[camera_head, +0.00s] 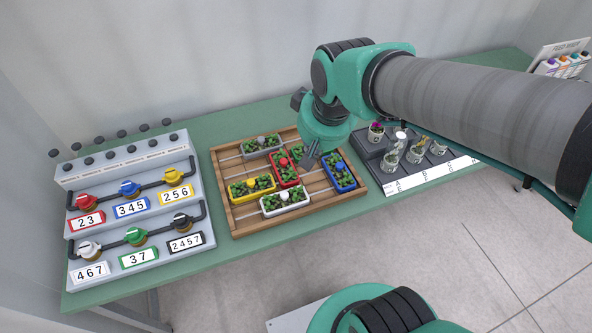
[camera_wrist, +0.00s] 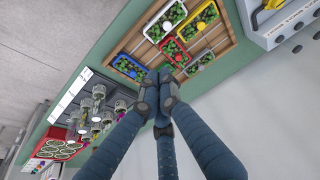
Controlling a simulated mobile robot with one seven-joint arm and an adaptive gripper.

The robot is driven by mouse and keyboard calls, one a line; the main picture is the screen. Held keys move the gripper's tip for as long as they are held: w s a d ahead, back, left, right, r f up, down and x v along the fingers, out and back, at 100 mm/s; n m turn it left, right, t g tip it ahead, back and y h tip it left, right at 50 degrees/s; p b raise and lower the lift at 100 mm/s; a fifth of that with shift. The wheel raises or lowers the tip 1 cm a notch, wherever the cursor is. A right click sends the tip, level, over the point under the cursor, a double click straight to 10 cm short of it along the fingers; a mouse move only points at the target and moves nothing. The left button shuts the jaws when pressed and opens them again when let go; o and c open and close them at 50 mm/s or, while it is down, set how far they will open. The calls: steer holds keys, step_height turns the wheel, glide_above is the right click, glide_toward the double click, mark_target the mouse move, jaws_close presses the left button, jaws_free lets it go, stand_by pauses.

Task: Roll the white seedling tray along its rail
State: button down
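The white seedling tray (camera_head: 287,209) holds green seedlings and has a white knob. It sits at the front of the wooden rail board (camera_head: 243,224), right of the yellow tray (camera_head: 238,199) and in front of the red tray (camera_head: 294,184). It also shows at the top of the wrist view (camera_wrist: 153,32). My gripper (camera_head: 309,158) hangs over the board's right part, between the red and blue trays in the picture, apart from the white tray. Its fingers come together at the tips in the wrist view (camera_wrist: 160,78), with nothing seen between them.
A blue tray (camera_head: 345,187) stands at the board's right and a grey tray (camera_head: 262,153) at its back. A valve panel (camera_head: 140,205) is at left. A dark pot stand (camera_head: 378,163) is at right. My arm covers the upper right of the head view.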

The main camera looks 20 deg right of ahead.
mark_target(275, 203)
steer(key=w+f+g+p, duration=0.2)
steer(key=w+f+p, duration=0.2)
steer(key=f, duration=0.7)
steer(key=w+f+g+p, duration=0.2)
steer(key=w+f, duration=0.4)
steer(key=f, duration=0.4)
steer(key=shift+f+p, duration=0.4)
steer(key=shift+p, duration=0.45)
steer(key=shift+d+f, duration=0.1)
steer(key=shift+f, duration=0.2)
steer(key=shift+f+b, duration=3.2)
steer(key=shift+f, duration=1)
steer(key=shift+a+p, duration=0.4)
steer(key=shift+a, duration=4.15)
steer(key=shift+d, duration=0.3)
steer(key=shift+d, duration=0.35)
